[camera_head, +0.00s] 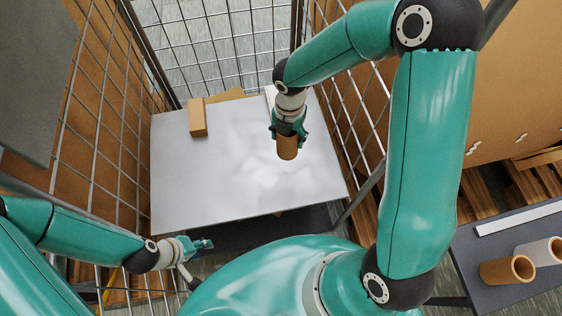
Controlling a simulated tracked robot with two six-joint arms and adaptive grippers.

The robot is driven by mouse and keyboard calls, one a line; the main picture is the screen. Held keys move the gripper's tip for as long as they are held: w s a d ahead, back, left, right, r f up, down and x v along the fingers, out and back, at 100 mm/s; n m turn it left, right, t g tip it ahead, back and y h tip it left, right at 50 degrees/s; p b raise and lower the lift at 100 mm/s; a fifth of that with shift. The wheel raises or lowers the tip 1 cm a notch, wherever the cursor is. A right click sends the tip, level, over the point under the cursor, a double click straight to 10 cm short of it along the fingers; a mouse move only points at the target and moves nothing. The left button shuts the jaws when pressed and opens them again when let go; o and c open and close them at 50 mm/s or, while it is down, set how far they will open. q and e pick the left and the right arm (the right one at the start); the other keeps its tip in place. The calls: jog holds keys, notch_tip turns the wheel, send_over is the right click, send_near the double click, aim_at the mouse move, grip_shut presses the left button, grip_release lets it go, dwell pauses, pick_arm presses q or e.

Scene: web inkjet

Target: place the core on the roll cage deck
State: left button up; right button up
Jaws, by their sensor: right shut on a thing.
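A brown cardboard core (287,151) is held by my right gripper (288,136), which is shut on it and points down. The core hangs over the right middle part of the pale grey roll cage deck (205,190). I cannot tell whether its lower end touches the deck. My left gripper (206,245) is low at the left, in front of the deck's near edge, with nothing seen in it. Its fingers are too small to tell open from shut.
A cardboard box (197,117) stands on the deck's far left, with more cardboard behind it. Wire mesh walls (110,110) enclose the sides and back. A dark side table (480,243) at right holds a brown tube (500,272) and a whitish tube (535,251). The deck's middle is clear.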

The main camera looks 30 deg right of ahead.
jog(key=shift+f+b, duration=1.05)
jog(key=shift+f, duration=7.55)
jog(key=o, duration=1.1)
jog(key=shift+o, duration=0.2)
